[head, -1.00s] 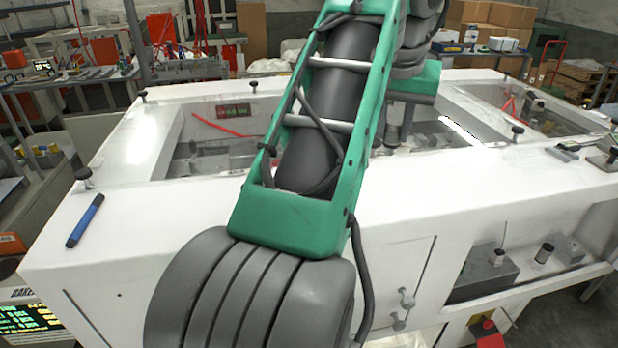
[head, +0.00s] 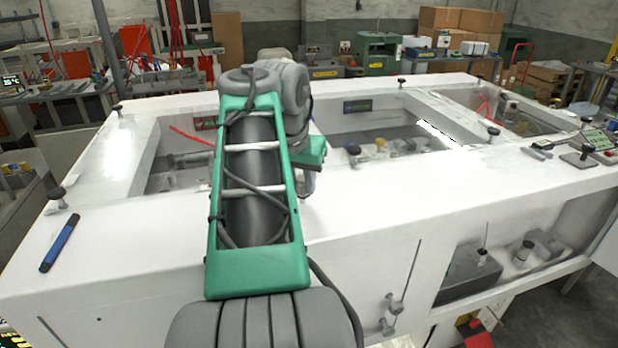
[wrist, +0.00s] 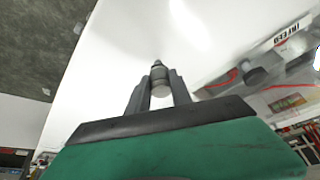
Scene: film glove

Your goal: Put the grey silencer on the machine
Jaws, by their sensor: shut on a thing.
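The grey silencer (wrist: 160,78) is a small ribbed cylinder with a narrow tip. In the wrist view my gripper (wrist: 159,92) is shut on it, with one finger on each side and the tip pointing away from the palm. The white machine (head: 370,215) fills the middle of the head view, with windowed openings in its top. Its white surface (wrist: 110,70) lies behind the silencer in the wrist view; I cannot tell the gap. In the head view my arm reaches over the machine's front top edge, and the silencer cannot be made out.
A blue pen-like object (head: 59,243) lies on the machine's left top corner. A small device (head: 596,140) sits at the right end. The front strip of the top is mostly clear.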

